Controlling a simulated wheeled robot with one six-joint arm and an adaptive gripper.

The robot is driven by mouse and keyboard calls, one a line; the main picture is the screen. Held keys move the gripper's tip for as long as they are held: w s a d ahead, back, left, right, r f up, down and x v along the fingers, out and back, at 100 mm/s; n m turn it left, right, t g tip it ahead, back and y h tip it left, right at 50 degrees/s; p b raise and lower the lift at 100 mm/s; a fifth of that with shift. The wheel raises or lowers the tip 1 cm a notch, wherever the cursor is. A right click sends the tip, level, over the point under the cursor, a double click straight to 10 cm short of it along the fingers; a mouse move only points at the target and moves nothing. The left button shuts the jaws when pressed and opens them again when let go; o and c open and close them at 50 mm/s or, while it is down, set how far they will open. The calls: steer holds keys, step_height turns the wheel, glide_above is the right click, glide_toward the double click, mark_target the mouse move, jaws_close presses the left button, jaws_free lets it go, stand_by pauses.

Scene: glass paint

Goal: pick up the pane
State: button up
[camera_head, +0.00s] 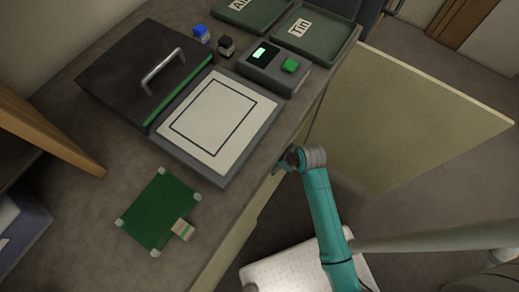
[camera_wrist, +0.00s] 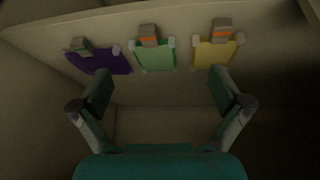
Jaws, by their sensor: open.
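Three coloured panes stand in a row against a pale wall or ledge in the wrist view: a purple pane (camera_wrist: 100,62), a light green pane (camera_wrist: 155,58) and a yellow pane (camera_wrist: 213,54). Each has a small block at its top edge; the green and yellow ones' blocks have orange bands. My gripper (camera_wrist: 160,83) is open and empty, its fingers spread below the row, with the green pane between them in the picture. In the head view my gripper (camera_head: 288,160) is at the counter's front edge, its fingers mostly hidden. A dark green sheet (camera_head: 157,212) with pale corners lies on the counter.
A cabinet door (camera_head: 400,120) stands open beside my arm.

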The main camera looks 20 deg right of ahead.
steer(key=w+r+n+g, duration=0.1)
steer(key=w, duration=0.3)
steer(key=shift+y, duration=0.4)
steer(key=x, duration=1)
steer(key=shift+d+f, duration=0.15)
steer(key=shift+d, duration=0.25)
steer(key=c, duration=0.9)
